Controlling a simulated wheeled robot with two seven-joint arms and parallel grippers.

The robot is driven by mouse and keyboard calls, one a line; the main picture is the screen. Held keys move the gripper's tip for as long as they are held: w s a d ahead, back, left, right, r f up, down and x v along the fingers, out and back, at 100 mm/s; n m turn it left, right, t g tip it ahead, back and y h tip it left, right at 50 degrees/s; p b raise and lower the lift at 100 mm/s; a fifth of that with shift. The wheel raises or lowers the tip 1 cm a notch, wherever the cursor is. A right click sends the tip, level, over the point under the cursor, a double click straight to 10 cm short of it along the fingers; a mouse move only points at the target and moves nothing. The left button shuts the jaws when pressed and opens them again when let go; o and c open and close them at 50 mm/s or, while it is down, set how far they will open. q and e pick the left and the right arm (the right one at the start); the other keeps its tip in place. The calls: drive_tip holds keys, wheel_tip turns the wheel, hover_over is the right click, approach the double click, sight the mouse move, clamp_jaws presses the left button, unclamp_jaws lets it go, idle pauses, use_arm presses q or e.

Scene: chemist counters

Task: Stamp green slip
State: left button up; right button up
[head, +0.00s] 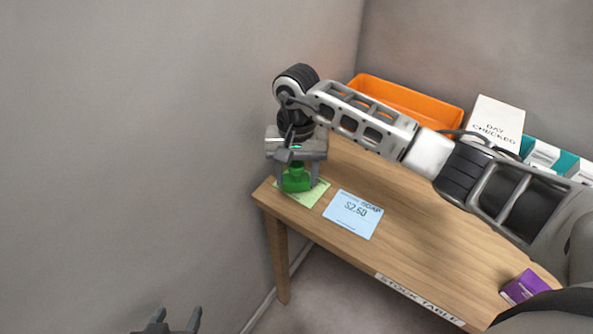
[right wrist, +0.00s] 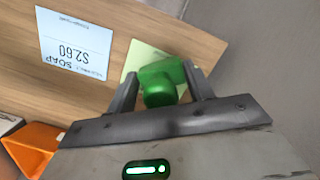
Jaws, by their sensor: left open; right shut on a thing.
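A green slip (head: 314,194) lies at the left end of the wooden table; it also shows in the right wrist view (right wrist: 143,55). My right gripper (head: 297,180) is over the slip, shut on a green stamp (head: 296,183), which also shows between the fingers in the right wrist view (right wrist: 160,84). The stamp covers part of the slip. I cannot tell whether its base touches the paper. My left gripper (head: 174,322) is open and empty at the bottom edge of the head view, away from the table.
A blue slip (head: 353,214) reading SOAP lies right of the green slip on the table (head: 420,250). Behind are an orange tray (head: 405,101), a white DAY CHECKED box (head: 497,122) and teal-and-white boxes (head: 543,153). A purple box (head: 526,287) is at the right. A wall stands close left.

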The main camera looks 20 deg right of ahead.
sight(296, 164)
drive_tip(key=shift+f+b, duration=0.55)
drive_tip(key=shift+b, duration=0.05)
idle(0.7)
drive_tip(key=shift+s+f+b, duration=0.1)
drive_tip(key=shift+f+b, duration=0.1)
drive_tip(key=shift+b, duration=0.25)
idle(1.7)
drive_tip(key=shift+r+p, duration=1.1)
drive_tip(key=shift+r, duration=1.2)
drive_tip(key=shift+r+p, duration=0.45)
drive_tip(key=shift+r, duration=0.9)
